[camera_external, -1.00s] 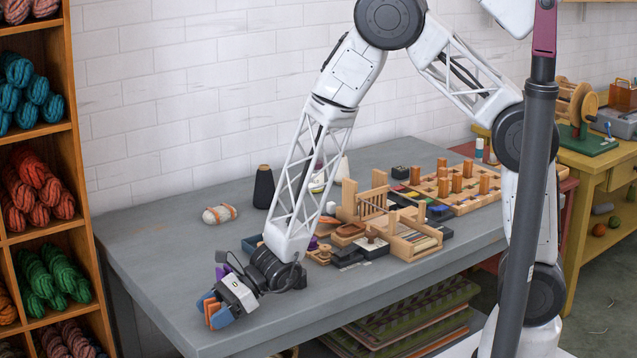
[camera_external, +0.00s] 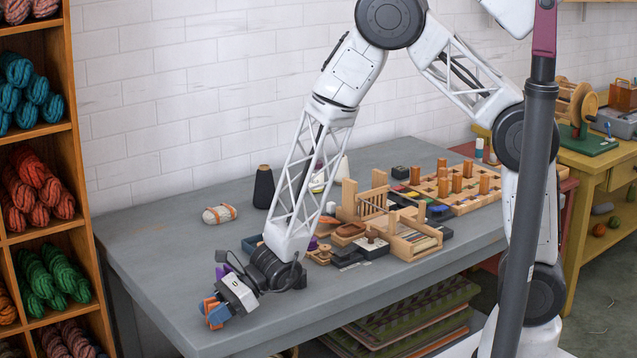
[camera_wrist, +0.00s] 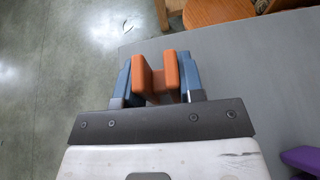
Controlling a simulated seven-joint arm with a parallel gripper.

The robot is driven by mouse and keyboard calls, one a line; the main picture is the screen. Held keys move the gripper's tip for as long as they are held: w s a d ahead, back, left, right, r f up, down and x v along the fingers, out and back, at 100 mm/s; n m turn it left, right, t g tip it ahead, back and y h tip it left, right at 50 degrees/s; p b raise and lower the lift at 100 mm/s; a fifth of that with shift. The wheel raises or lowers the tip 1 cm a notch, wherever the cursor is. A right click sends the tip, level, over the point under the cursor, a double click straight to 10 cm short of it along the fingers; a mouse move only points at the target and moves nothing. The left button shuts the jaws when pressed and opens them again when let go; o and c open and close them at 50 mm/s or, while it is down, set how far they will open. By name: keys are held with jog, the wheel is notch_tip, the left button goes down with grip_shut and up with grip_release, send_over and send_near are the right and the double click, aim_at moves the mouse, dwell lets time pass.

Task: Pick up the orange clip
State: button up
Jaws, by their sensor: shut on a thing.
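My gripper (camera_external: 213,311) is at the left front part of the grey table (camera_external: 165,262), low over its near edge.
A cream skein with orange marks (camera_external: 219,214) and a dark thread cone (camera_external: 263,187) stand farther back. Wooden weaving tools (camera_external: 412,240) and a pegged board (camera_external: 460,188) crowd the table's right half. A shelf of wool (camera_external: 40,180) stands at left. The table's left part is mostly clear.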

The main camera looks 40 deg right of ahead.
aim_at(214, 298)
jog(key=shift+r, duration=0.15)
jog(key=shift+r, duration=0.9)
jog(key=shift+s+d+r, duration=0.2)
jog(key=shift+r, duration=0.55)
jog(key=s+d+r, duration=0.1)
jog(key=s+d, duration=0.9)
jog(key=d, duration=0.1)
jog(key=shift+s+d+r, duration=0.15)
jog(key=shift+s+d, duration=0.05)
jog(key=shift+s, duration=0.05)
